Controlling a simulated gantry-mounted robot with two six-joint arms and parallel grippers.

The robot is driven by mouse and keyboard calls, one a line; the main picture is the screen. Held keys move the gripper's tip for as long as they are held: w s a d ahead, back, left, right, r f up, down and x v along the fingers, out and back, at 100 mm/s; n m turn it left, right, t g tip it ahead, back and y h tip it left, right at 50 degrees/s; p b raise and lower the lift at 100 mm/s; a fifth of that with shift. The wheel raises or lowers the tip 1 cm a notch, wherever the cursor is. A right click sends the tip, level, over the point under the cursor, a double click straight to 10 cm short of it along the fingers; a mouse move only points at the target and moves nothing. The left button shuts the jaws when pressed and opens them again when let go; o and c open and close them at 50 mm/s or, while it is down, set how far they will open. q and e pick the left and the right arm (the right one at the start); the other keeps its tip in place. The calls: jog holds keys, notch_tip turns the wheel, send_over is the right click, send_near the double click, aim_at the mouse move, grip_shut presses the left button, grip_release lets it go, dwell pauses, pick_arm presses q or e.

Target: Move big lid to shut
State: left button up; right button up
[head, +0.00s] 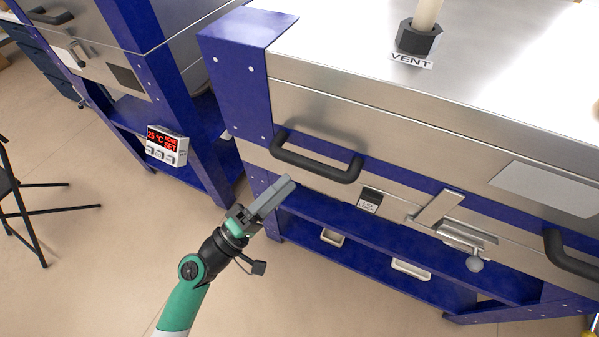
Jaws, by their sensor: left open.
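The big lid (380,115) is the brushed steel top of the large blue-framed kiln on the right. It lies level or nearly so over the kiln body; from this angle I cannot tell whether it is fully down. A black bar handle (315,166) is on its front at the left, and a second black handle (575,260) is at the right edge. My left gripper (284,189) is open and empty, just below and left of the left handle in the picture, apart from it. My right gripper is not in view.
A steel latch with a ball knob (474,264) sits on the kiln front. A vent plug (419,38) stands on top. A blue shelf (360,245) runs below. A second kiln with a red-lit controller (166,145) is at left, beside a black chair (25,205). Floor is clear lower left.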

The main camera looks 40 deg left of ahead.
pick_arm(q)
jog(key=v, duration=0.5)
jog(key=shift+b, duration=0.4)
